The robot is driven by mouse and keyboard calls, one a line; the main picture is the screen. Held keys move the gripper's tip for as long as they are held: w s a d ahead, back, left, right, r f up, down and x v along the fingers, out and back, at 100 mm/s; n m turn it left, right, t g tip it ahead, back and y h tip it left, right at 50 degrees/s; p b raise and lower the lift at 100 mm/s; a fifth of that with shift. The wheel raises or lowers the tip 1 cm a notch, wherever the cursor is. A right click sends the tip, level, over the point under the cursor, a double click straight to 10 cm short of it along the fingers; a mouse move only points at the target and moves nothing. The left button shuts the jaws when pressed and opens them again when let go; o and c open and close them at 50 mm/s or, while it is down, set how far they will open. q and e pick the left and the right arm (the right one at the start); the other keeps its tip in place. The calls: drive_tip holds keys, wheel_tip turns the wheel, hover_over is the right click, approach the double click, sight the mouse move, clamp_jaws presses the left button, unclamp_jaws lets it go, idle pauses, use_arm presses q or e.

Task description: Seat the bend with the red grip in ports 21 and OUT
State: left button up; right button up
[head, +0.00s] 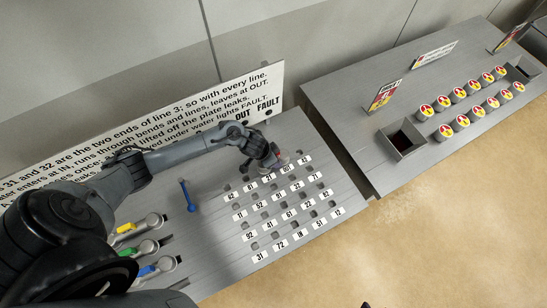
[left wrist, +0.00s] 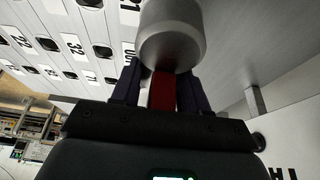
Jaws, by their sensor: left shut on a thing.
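My left gripper (head: 275,161) is over the back edge of the port plate (head: 335,218), close to the label 21 (head: 268,178) and below the OUT label (head: 242,115) on the sign. In the left wrist view its two dark fingers are shut on the red grip (left wrist: 162,92) of a bend. The bend's grey rounded body (left wrist: 172,38) sticks out beyond the fingers. The gripper hides much of the bend in the head view, and its ends are hidden, so I cannot tell whether they touch any port. My right gripper is not in view.
Bends with yellow (head: 127,228), green (head: 138,249) and blue (head: 148,270) grips lie at the left. A blue rod (head: 187,195) stands left of the ports. A second table (head: 370,75) at the right holds several red-and-yellow capped pieces and an open box (head: 402,139).

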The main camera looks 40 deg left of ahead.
use_arm(q)
drive_tip(key=shift+f, duration=0.45)
drive_tip(key=o, duration=1.4)
drive_tip(key=shift+c, duration=0.2)
drive_tip(key=p+v, duration=0.1)
drive_tip(key=v, duration=0.8)
drive_tip(key=shift+r, duration=0.2)
drive_tip(key=shift+s+a+r+p, duration=0.15)
drive_tip(key=shift+s+r+p, duration=0.2)
drive_tip(key=shift+r, duration=0.25)
drive_tip(key=shift+r, duration=0.1)
